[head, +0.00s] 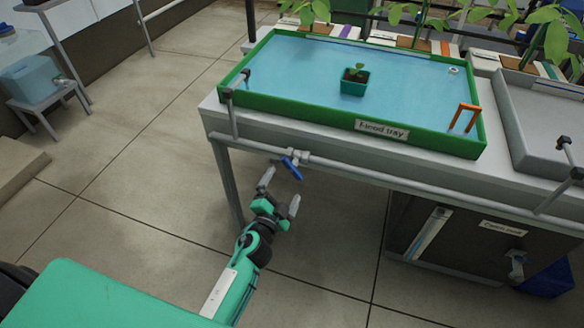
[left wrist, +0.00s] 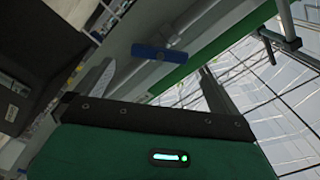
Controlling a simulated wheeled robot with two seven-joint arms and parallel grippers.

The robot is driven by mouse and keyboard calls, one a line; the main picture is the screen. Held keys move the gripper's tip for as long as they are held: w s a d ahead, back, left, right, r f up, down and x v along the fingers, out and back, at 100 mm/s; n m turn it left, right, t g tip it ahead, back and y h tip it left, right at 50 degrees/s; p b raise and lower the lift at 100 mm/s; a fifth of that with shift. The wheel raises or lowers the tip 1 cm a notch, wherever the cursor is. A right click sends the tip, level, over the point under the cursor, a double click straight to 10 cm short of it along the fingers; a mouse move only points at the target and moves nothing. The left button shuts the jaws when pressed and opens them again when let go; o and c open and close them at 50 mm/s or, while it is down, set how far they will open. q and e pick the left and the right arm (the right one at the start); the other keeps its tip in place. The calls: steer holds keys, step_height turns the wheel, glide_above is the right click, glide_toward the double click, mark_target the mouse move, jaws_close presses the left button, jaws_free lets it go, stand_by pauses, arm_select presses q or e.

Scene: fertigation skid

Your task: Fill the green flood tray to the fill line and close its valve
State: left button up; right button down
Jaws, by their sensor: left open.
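The green flood tray (head: 270,110) sits on a grey bench in the head view, with blue water over its floor. A small green pot with a seedling (head: 354,82) stands in the water. An orange bracket (head: 465,117) is at the tray's right end; I cannot read a fill line. The valve's blue handle (head: 291,168) is on the pipe below the tray's front edge, tilted. It also shows in the left wrist view (left wrist: 160,54), beyond the fingers. My left gripper (head: 281,193) is open and empty, just below the handle and apart from it. My right gripper is not in view.
A grey tray (head: 545,115) stands to the right on the same bench. Below is a dark cabinet (head: 470,235) and a blue bin (head: 549,279). A blue container (head: 30,80) sits on a stool at far left. The floor left of the bench is clear.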

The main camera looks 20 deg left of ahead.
mark_target(291, 171)
arm_select(q)
steer(key=w, duration=0.8)
steer(key=shift+w+d, duration=0.1)
steer(key=shift+w, duration=0.05)
steer(key=c, duration=0.9)
